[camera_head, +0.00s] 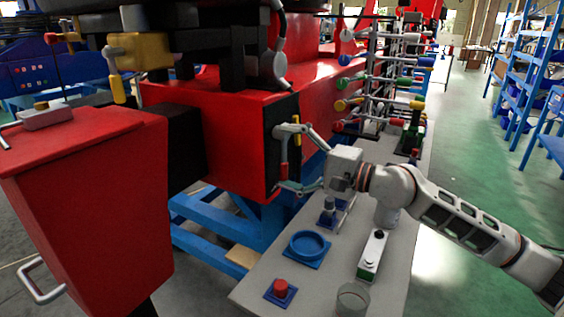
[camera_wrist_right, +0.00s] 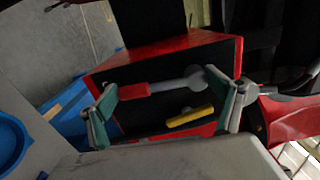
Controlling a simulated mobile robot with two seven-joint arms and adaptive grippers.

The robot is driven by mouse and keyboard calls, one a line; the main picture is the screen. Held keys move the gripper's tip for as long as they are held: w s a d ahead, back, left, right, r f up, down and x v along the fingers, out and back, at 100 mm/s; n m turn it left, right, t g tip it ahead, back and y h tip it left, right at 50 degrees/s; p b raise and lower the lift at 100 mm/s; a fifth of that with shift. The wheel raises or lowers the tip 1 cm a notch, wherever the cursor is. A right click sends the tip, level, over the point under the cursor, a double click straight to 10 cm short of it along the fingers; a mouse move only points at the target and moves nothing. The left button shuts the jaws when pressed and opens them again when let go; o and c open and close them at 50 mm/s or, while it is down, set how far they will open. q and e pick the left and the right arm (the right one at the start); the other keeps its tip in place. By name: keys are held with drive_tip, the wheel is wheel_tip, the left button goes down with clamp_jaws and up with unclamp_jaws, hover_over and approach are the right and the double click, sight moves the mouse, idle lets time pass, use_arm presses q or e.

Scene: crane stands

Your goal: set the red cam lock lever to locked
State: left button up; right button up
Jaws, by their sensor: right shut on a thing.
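The red cam lock lever (camera_wrist_right: 135,90) has a red grip and a grey shaft. In the wrist view it lies roughly level across the dark end face of a red box, grip to the left, grey round pivot (camera_wrist_right: 207,79) to the right. My right gripper (camera_wrist_right: 168,102) spans it lengthwise, one finger by the grip's end and the other by the pivot. A yellow handle (camera_wrist_right: 190,117) lies between the fingers, below the lever. My left gripper is not in view.
A grey bench (camera_head: 330,268) below my right arm carries a blue ring (camera_head: 307,245), a red button (camera_head: 281,287) and a small white-green box (camera_head: 372,256). A rack of coloured levers (camera_head: 385,87) stands behind. A red cabinet (camera_head: 85,200) is at left. The right aisle is clear.

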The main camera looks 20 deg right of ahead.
drive_tip(key=shift+w+n, duration=0.1)
drive_tip(key=shift+n, duration=0.2)
drive_tip(key=o, duration=1.4)
drive_tip(key=shift+c, duration=0.2)
drive_tip(key=shift+d, duration=0.1)
drive_tip(key=v, duration=1.1)
drive_tip(key=shift+s+d, duration=0.25)
drive_tip(key=shift+s, duration=0.1)
